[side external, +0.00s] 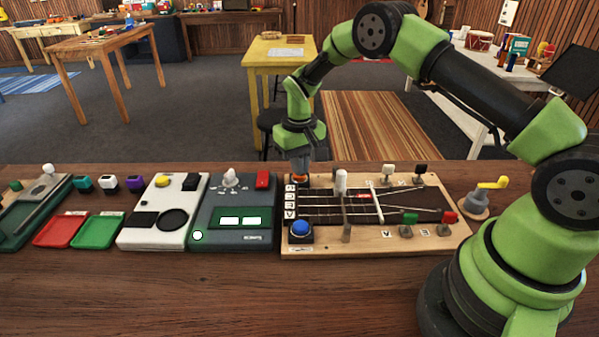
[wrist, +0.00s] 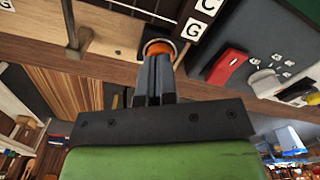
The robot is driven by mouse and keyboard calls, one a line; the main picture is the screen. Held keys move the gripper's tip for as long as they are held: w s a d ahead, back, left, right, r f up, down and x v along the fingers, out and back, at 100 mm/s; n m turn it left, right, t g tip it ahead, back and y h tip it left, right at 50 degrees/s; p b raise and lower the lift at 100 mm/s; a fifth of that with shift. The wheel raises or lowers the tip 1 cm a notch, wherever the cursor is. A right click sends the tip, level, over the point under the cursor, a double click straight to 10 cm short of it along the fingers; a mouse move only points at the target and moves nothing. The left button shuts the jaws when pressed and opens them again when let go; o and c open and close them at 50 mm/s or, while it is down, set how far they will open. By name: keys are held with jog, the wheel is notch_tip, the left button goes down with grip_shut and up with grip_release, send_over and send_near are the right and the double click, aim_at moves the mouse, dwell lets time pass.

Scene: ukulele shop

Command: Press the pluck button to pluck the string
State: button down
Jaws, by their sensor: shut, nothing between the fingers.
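The wooden string board (side external: 375,247) lies on the bench with several strings, coloured pegs and a column of letter tiles (side external: 290,199). An orange round button (wrist: 178,46) in a dark ring sits at the board's far left corner. A blue round button (side external: 300,228) sits at its near left corner. No label in view tells me which is the pluck button. My gripper (side external: 300,174) is shut and empty, pointing down over the orange button. In the wrist view my fingertips (wrist: 157,60) overlap the orange button and partly hide it; I cannot tell whether they touch it.
A grey tuner box (side external: 262,242) with a red switch (side external: 262,179) stands close left of the board. Left of it are a white box (side external: 128,236), green (side external: 98,232) and red (side external: 60,231) trays. A yellow-handled crank (side external: 492,184) stands right of the board. The front bench is clear.

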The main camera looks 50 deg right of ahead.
jog(key=shift+f, duration=0.45)
jog(key=shift+r, duration=3.8)
